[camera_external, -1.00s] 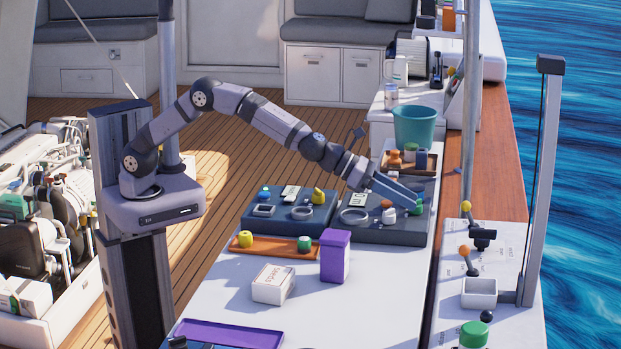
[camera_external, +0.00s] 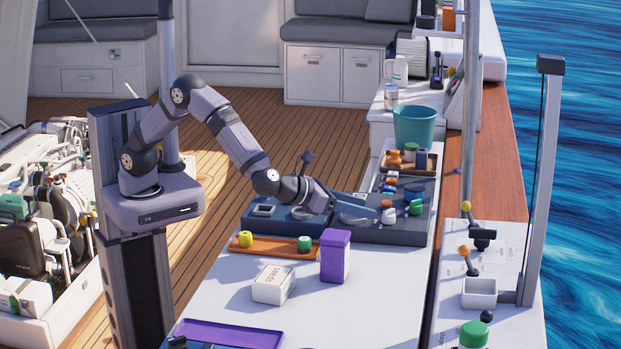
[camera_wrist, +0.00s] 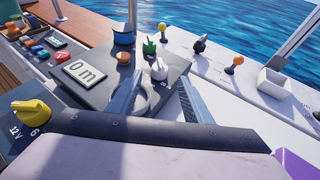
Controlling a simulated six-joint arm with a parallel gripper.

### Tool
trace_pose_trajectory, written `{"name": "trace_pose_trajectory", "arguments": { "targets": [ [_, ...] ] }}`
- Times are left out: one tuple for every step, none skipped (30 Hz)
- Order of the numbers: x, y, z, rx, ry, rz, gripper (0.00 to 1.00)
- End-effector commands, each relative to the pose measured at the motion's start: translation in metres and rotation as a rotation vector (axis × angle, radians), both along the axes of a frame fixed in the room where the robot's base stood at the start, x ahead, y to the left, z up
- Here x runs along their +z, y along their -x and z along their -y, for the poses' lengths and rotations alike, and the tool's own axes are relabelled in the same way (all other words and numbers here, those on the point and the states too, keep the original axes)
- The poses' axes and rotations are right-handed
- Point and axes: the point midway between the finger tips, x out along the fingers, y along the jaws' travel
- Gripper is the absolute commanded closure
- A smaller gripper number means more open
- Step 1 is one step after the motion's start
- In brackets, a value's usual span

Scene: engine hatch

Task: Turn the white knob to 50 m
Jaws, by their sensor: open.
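The white knob (camera_wrist: 159,70) stands on the dark panel (camera_wrist: 105,95), just beyond my fingertips in the wrist view. In the external view the white knob (camera_external: 388,216) is right of my gripper (camera_external: 358,214). My gripper (camera_wrist: 161,76) is open, with one finger left and one right of the knob in the wrist picture; it appears apart from the knob. A pale display (camera_wrist: 85,72) left of it reads "0 m". A pale ring on the panel shows partly between my fingers. The knob's exact pointer direction is too small to tell.
A green knob (camera_wrist: 149,47) and an orange knob (camera_wrist: 124,58) are close by the white knob. A yellow knob (camera_wrist: 32,112) marked 12 V is at the left. A purple box (camera_external: 335,256) and white carton (camera_external: 273,284) stand on the table nearer the camera.

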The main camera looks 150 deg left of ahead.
Motion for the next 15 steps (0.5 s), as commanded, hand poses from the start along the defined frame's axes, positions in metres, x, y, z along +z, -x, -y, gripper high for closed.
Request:
{"name": "trace_pose_trajectory", "arguments": {
  "targets": [
    [-0.001,0.000,-0.003,0.002,0.001,-0.001,0.54],
    [-0.002,-0.001,-0.005,0.002,0.002,-0.001,0.54],
    [-0.003,-0.002,-0.009,0.002,0.001,0.000,0.54],
    [-0.004,-0.002,-0.012,0.003,0.002,-0.002,0.54],
    [-0.005,-0.003,-0.015,0.002,0.001,-0.003,0.54],
    [-0.006,-0.004,-0.019,0.003,0.001,-0.001,0.54],
    [-0.008,-0.005,-0.022,0.002,0.001,-0.003,0.54],
    [-0.010,-0.006,-0.026,0.003,0.002,-0.002,0.54],
    [-0.011,-0.007,-0.031,0.003,0.002,-0.002,0.54],
    [-0.013,-0.009,-0.034,0.002,0.001,-0.003,0.54],
    [-0.014,-0.010,-0.037,0.001,0.001,-0.002,0.54],
    [-0.017,-0.011,-0.041,0.001,0.001,-0.003,0.54],
    [-0.018,-0.011,-0.045,0.002,0.000,-0.002,0.54],
    [-0.018,-0.012,-0.047,0.003,0.001,-0.001,0.54],
    [-0.020,-0.013,-0.051,0.001,0.001,-0.002,0.54]
  ]
}}
